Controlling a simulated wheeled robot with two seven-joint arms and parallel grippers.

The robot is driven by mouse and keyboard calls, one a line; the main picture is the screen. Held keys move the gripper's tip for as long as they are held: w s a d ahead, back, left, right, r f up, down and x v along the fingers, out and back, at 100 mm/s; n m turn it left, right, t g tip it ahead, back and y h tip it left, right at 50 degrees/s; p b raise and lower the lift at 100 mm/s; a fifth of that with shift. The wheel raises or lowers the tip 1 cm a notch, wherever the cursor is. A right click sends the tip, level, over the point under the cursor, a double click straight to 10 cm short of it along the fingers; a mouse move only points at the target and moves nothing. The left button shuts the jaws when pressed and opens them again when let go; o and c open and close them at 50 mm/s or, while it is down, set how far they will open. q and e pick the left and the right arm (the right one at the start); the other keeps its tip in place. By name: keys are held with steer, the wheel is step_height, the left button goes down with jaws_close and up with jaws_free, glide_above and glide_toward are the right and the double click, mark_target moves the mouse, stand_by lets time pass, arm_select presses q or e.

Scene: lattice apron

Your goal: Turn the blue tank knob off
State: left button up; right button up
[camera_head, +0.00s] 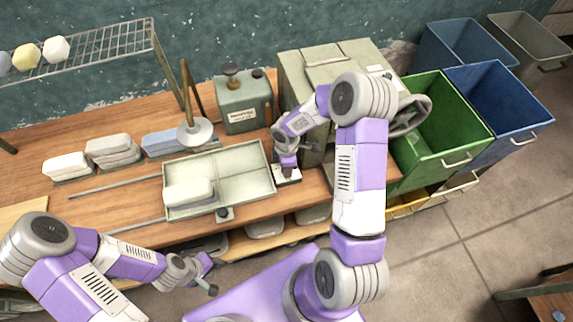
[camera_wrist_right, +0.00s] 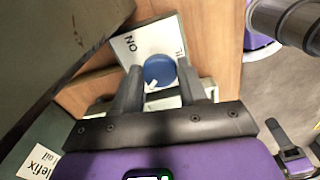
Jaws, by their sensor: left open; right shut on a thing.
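The blue knob (camera_wrist_right: 160,70) sits on a white plate (camera_wrist_right: 146,41) lettered "ON" at its left side, with a second, partly hidden marking at the right. A white pointer mark shows at the knob's lower left. My right gripper (camera_wrist_right: 163,88) is shut on the knob, one finger on each side. In the head view the right gripper (camera_head: 287,172) is over the white plate (camera_head: 284,181) at the table's front edge, and the knob is hidden there. My left gripper (camera_head: 208,272) is open and empty, in front of the table, away from the plate.
A shallow green tray (camera_head: 235,163) holding a pale block lies left of the plate. A grey-green labelled tank (camera_head: 244,108) and a large cabinet (camera_head: 300,85) stand behind. Green (camera_head: 450,125) and blue (camera_head: 508,100) bins stand at the right. Open floor lies in front.

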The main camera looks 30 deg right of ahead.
steer(key=shift+n, duration=0.9)
steer(key=o, duration=1.1)
steer(key=shift+c, duration=0.2)
steer(key=shift+r, duration=0.1)
step_height(320, 180, up, 7)
steer(key=shift+r+p, duration=0.2)
steer(key=shift+p, duration=0.25)
steer(key=shift+s, duration=0.1)
